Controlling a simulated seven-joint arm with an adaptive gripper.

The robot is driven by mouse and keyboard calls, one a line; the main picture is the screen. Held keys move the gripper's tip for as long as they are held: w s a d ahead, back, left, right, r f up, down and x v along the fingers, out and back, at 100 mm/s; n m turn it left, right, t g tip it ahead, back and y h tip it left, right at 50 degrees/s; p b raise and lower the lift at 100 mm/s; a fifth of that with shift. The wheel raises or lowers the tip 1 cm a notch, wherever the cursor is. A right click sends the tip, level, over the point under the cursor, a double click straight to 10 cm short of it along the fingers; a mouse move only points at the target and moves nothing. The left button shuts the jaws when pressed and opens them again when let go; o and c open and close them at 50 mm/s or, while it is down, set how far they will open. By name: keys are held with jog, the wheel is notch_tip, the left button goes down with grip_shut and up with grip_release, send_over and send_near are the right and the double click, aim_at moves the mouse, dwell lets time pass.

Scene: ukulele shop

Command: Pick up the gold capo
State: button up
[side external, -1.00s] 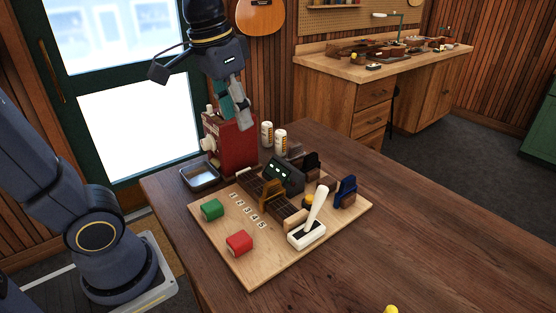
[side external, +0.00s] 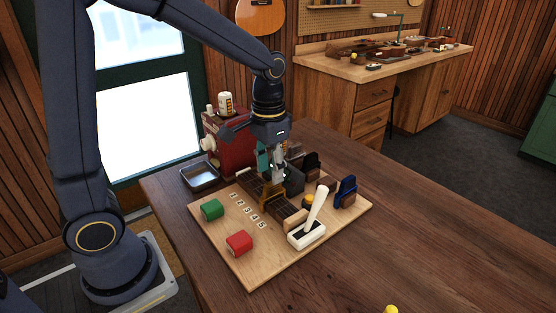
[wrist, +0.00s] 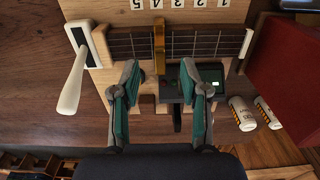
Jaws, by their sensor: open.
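The gold capo (side external: 271,192) stands upright across a dark fretted neck (side external: 251,183) on the light wooden board. In the wrist view the gold capo (wrist: 159,45) shows just beyond my fingertips, near the middle. My gripper (side external: 272,166) is low over the board, just behind the capo in the side view. In the wrist view my gripper (wrist: 160,80) has its two green-padded fingers apart, with nothing held between them. The capo's lower part is partly hidden in the side view.
A dark tuner box (wrist: 176,88) lies close by my right finger in the wrist view. A red machine (side external: 232,150) stands behind.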

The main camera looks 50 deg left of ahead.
aim_at(272, 194)
jog(key=f, duration=0.5)
jog(key=shift+w+f, duration=0.25)
jog(key=shift+f, duration=0.05)
grip_shut()
